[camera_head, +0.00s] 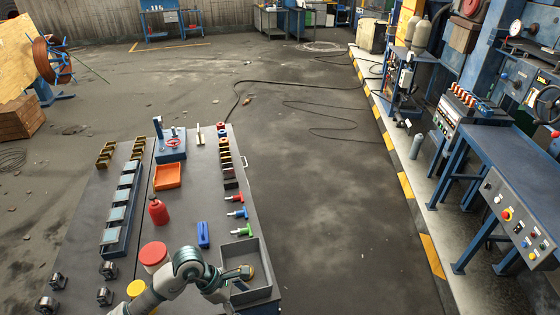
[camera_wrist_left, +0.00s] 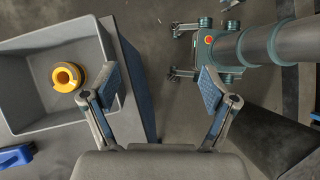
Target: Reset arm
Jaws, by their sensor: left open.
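My left arm comes in from the bottom left of the head view and bends over the front of the workbench. My left gripper (camera_wrist_left: 158,85) is open, with nothing between its two blue-padded fingers. A grey bin (camera_head: 262,259) stands at the bench's front right corner; in the left wrist view the bin (camera_wrist_left: 30,42) is left of the fingers. A yellow, spool-like part (camera_wrist_left: 68,76) lies inside the bin, beside the left finger and apart from the jaws' gap. In the head view this part (camera_head: 246,271) is close to the gripper's end. My right gripper is not in view.
The bench holds a red bottle (camera_head: 158,211), red-lidded container (camera_head: 153,254), orange tray (camera_head: 167,176), blue block (camera_head: 203,234) and small colored fittings (camera_head: 240,213). A control console (camera_head: 515,215) stands right. The floor (camera_head: 330,200) between is largely clear, with cables farther back.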

